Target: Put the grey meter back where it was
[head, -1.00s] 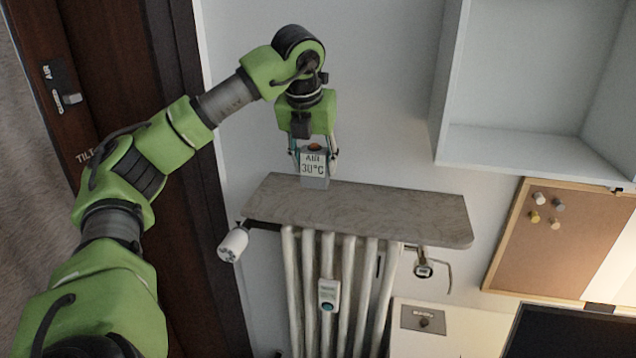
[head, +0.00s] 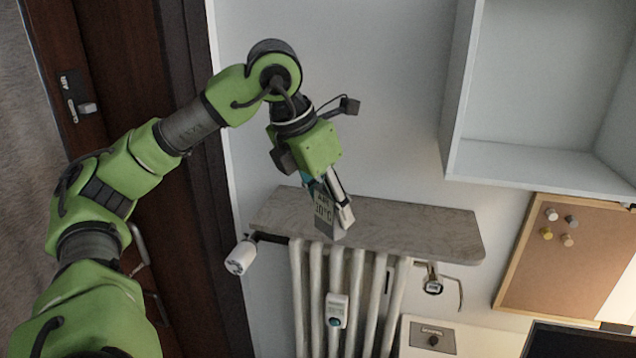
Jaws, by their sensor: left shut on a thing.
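The grey meter (head: 324,214), a small box with dark lettering and a temperature on its face, is tilted in my left gripper (head: 332,205). The left gripper is shut on it, with a finger along its side and the wrist tipped down to the right. The meter appears in front of the stone-topped shelf (head: 410,226) above the radiator. I cannot tell whether it touches the shelf. The gripper covers part of its face. My right gripper is not in view.
Below the shelf is a white radiator (head: 316,290) with a small white device (head: 336,310) on it. A white valve knob (head: 241,257) is at left and a small gauge (head: 433,286) at right. A wall cabinet (head: 530,170) and corkboard (head: 560,265) are on the right.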

